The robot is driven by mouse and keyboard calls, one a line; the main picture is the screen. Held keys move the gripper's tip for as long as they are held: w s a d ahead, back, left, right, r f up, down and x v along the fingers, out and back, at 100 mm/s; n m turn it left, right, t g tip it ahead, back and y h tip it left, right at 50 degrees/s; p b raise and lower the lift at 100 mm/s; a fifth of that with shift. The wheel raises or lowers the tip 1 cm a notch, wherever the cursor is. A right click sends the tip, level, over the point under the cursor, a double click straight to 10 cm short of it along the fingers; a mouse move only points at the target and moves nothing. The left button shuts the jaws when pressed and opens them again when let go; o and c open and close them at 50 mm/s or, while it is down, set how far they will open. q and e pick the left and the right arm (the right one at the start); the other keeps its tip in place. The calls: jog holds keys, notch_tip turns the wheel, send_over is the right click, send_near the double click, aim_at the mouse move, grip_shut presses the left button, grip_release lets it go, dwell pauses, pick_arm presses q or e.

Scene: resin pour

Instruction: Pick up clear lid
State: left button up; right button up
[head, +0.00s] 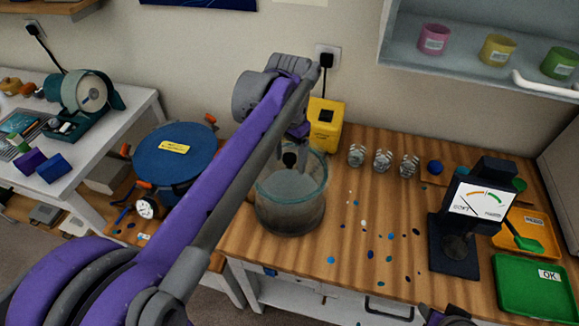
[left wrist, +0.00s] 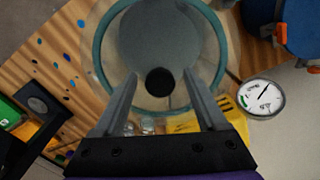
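The clear lid (head: 312,187) is a see-through disc with a teal rim and a black knob (head: 289,158). It appears to sit on top of a grey round pot (head: 288,218) on the wooden bench. My left gripper (head: 290,147) is over it, partly hidden by my arm. In the left wrist view, the lid's teal rim (left wrist: 96,48) surrounds the black knob (left wrist: 159,82). The open fingers of my left gripper (left wrist: 160,76) stand on either side of the knob, with gaps showing. A dark part of my right arm shows at the bottom edge; its fingers cannot be made out.
A yellow box (head: 326,118) stands close behind the pot. Several clear cups (head: 382,160) and a black dial device (head: 457,240) are to the right, with orange and green trays (head: 536,288). A blue round vessel (head: 174,150) and a gauge (head: 147,207) are left.

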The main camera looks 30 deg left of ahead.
pick_arm(q)
grip_shut()
dwell(1.3)
